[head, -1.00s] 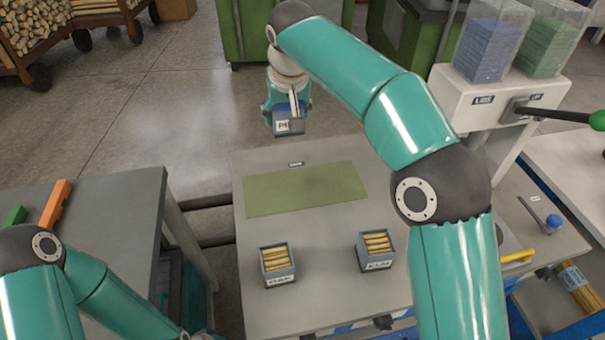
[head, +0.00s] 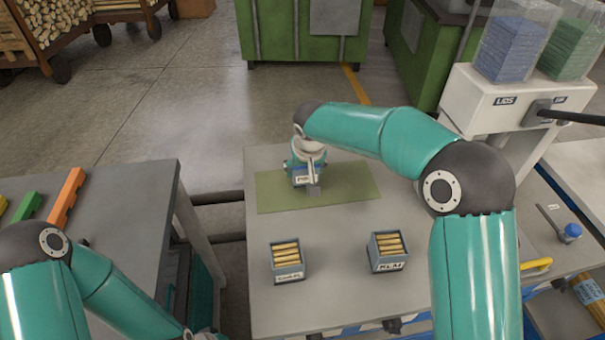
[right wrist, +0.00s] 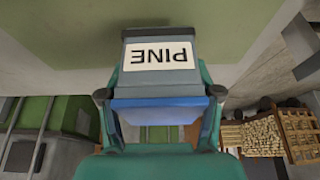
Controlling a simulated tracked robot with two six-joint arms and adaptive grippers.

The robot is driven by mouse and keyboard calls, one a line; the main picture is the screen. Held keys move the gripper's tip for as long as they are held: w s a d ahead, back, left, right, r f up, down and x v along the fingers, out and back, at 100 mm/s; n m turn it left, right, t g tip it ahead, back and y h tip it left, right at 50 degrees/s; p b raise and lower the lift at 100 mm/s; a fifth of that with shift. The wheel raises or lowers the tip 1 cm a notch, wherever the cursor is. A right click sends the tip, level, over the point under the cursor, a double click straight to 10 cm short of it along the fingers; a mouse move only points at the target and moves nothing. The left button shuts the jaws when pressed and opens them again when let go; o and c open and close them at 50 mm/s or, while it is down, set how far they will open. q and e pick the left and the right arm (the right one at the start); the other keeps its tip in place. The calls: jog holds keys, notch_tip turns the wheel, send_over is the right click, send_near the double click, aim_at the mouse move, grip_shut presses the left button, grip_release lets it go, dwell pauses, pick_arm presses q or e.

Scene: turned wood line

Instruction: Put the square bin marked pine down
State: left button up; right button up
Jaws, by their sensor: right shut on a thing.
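The square bin marked PINE (head: 300,181) is held by my right gripper (head: 309,178) at the green mat (head: 355,185) on the grey table. In the right wrist view the bin (right wrist: 160,80) shows its label upside down, and the fingers of the right gripper (right wrist: 160,95) are on its two sides. Green mat surface (right wrist: 200,15) shows past the bin. The arm hides part of the bin in the head view, and I cannot tell whether its base touches the mat.
Two bins of wooden pieces stand on the table in front of the mat, one at left (head: 287,271) and one marked ELM (head: 388,265). The mat is bare on both sides of my gripper. A white machine (head: 480,105) stands at right.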

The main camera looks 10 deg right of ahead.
jog(key=shift+f, duration=1.2)
jog(key=shift+f, duration=0.1)
jog(key=o, duration=1.4)
jog(key=b+v, duration=0.1)
jog(key=v, duration=1.1)
jog(key=shift+s, duration=0.1)
